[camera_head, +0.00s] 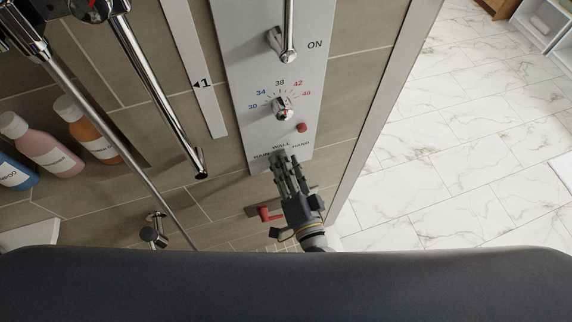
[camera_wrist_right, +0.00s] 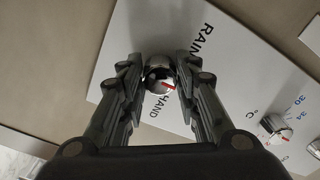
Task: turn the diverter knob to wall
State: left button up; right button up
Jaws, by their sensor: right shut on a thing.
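The diverter knob (camera_wrist_right: 158,70) is a round chrome knob with a red mark, seen in the right wrist view. It sits between the fingers of my right gripper (camera_wrist_right: 158,75), which are shut on it. The red mark is on the knob's lower right side, close to the HAND label (camera_wrist_right: 150,108). The RAIN label (camera_wrist_right: 203,42) shows at the upper right, and the WALL label is hidden behind a finger. In the head view my right gripper (camera_head: 283,160) is at the panel's lower end, below the WALL label (camera_head: 281,145), and covers the knob. My left gripper is not in view.
Bottles (camera_head: 45,145) and chrome bars (camera_head: 155,90) are at left. Marble floor (camera_head: 450,130) is clear at right.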

dwell(0.5)
jog(key=o, duration=1.1)
jog(key=v, duration=1.2)
jog(key=s+d+f+n+g+b, duration=0.1)
jog(key=d+f+n+g, duration=0.15)
jog(key=f, duration=0.75)
jog(key=s+d+f+n+g+h, duration=0.1)
jog(key=d+f+n+g, duration=0.15)
jog(key=f, duration=0.75)
jog(key=s+d+f+n+g+b, duration=0.1)
jog(key=d+f+n+g, duration=0.15)
jog(key=f, duration=0.75)
jog(key=s+d+f+n+g+h, duration=0.1)
jog(key=s+d+f+g, duration=0.2)
jog(key=s+f, duration=0.3)
jog(key=s+d+f+n+g+h+b, duration=0.1)
jog(key=s+d+f+g+h, duration=0.1)
jog(key=s+d+f, duration=0.3)
jog(key=s+d+f+n+g+h, duration=0.1)
jog(key=s+d+f+g, duration=0.2)
jog(key=s+f, duration=0.4)
jog(key=shift+s+d+f+g+h, duration=0.3)
jog(key=shift+s+d+f+g, duration=0.1)
jog(key=shift+s+d, duration=0.35)
